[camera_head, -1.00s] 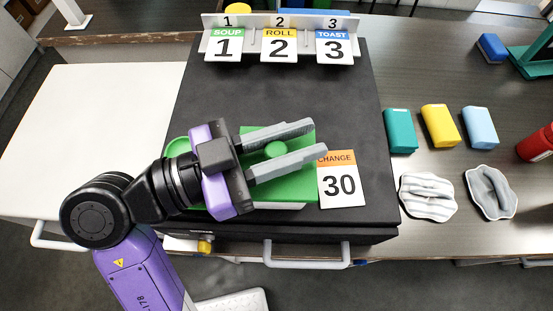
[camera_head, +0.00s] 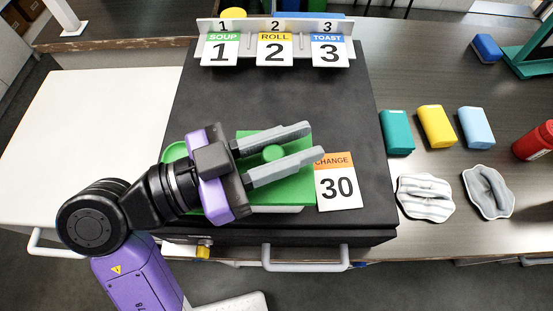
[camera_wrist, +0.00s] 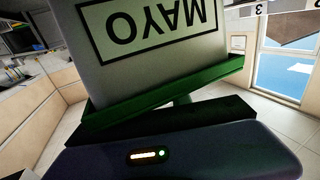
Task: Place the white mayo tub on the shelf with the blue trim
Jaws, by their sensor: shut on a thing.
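The white mayo tub (camera_wrist: 150,40) shows upside down in the wrist view, with "MAYO" on its side and a green lid (camera_wrist: 165,82). In the head view I see the green lid (camera_head: 300,191) from above, with a round knob, and a sliver of white body below it. My gripper (camera_head: 305,143) is shut on the tub, its two grey fingers lying on either side of the knob. A bit of blue (camera_head: 338,15) shows behind the TOAST card; I cannot tell whether it is the shelf's blue trim. The tub's underside is hidden.
Number cards 1, 2 and 3 (camera_head: 275,48) stand on a pale rail (camera_head: 207,25) at the back. A "CHANGE 30" card (camera_head: 339,182) is right of the tub. Coloured blocks (camera_head: 437,125), crumpled cloths (camera_head: 425,198) and a red bottle (camera_head: 534,142) lie right. The black top's middle is clear.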

